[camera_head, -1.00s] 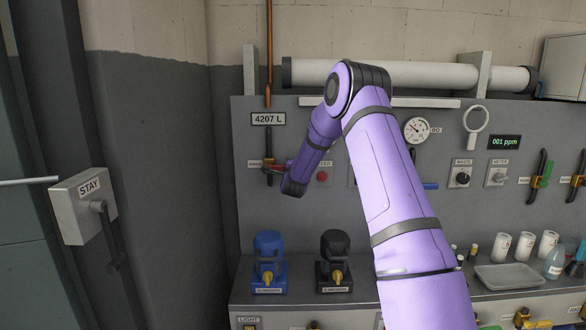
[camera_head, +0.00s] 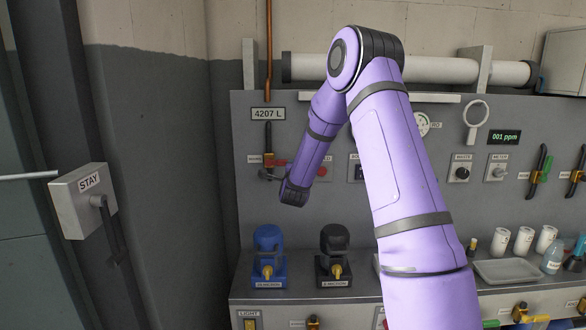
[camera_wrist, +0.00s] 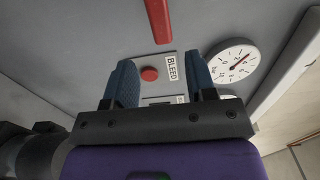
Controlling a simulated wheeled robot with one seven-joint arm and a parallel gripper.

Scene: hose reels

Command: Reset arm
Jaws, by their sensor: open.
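My gripper (camera_wrist: 162,85) shows in the wrist view with its two blue fingers spread apart and nothing between them. It faces the grey panel near a red button (camera_wrist: 149,74) and a BLEED label (camera_wrist: 171,70). In the head view my purple arm rises from the bottom right, bends at the top and reaches down to the left. Its dark end hangs in front of the panel (camera_head: 250,200), below a red-handled lever (camera_head: 275,162). The fingers cannot be made out there.
A round gauge (camera_wrist: 234,64) is right of the fingers in the wrist view. Below the arm's end, a blue unit (camera_head: 268,250) and a black unit (camera_head: 335,250) stand on the shelf. A tray (camera_head: 507,271) and white cups (camera_head: 523,241) are at right. A STAY box (camera_head: 82,200) is left.

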